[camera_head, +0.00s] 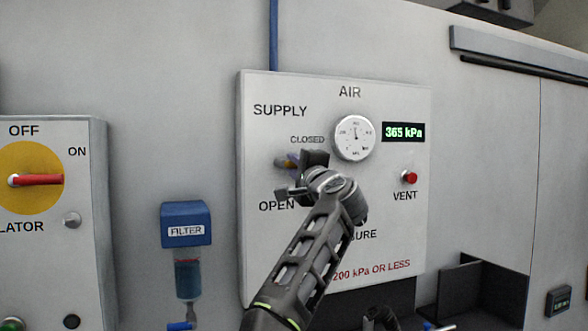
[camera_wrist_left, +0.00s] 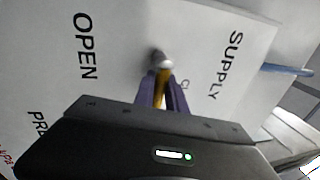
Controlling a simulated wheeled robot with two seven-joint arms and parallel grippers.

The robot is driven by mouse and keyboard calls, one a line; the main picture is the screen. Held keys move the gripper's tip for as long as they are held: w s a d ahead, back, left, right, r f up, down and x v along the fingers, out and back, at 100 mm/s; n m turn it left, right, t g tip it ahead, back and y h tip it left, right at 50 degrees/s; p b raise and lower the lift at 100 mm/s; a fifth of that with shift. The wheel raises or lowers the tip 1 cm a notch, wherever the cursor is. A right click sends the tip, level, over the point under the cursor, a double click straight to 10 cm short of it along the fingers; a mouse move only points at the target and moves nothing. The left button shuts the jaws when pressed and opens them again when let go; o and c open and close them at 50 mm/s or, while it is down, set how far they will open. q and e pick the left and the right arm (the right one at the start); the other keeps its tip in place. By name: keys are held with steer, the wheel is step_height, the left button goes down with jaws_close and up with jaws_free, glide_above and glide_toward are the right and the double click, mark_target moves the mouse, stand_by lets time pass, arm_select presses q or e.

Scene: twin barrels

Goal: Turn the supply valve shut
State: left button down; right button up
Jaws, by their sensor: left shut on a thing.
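The supply valve's yellow handle (camera_head: 291,164) is on the white AIR panel (camera_head: 400,230), between the CLOSED and OPEN labels, and mostly hidden by my gripper. In the left wrist view the handle (camera_wrist_left: 163,88) runs from a grey pivot (camera_wrist_left: 161,60) down between two purple fingers. My left gripper (camera_head: 287,162) is shut on the handle; its fingers (camera_wrist_left: 162,94) lie on both sides of it. The handle's exact angle is hard to tell in the head view. My right gripper is not in view.
A round gauge (camera_head: 355,138), a green display (camera_head: 403,132) reading 365 kPa and a red VENT button (camera_head: 409,177) are on the panel's right. A blue filter (camera_head: 186,224) and a box with a red switch (camera_head: 40,180) stand left. Dark bins (camera_head: 480,290) are at lower right.

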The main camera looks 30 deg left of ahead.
arm_select(q)
steer(key=shift+n, duration=0.7)
steer(key=c, duration=1.4)
jaws_free()
steer(key=shift+r, duration=0.1)
steer(key=shift+o, duration=0.2)
steer(key=shift+s+d, duration=0.15)
steer(key=shift+d, duration=0.05)
steer(key=b+v, duration=0.6)
steer(key=v, duration=0.1)
steer(key=shift+d, duration=0.15)
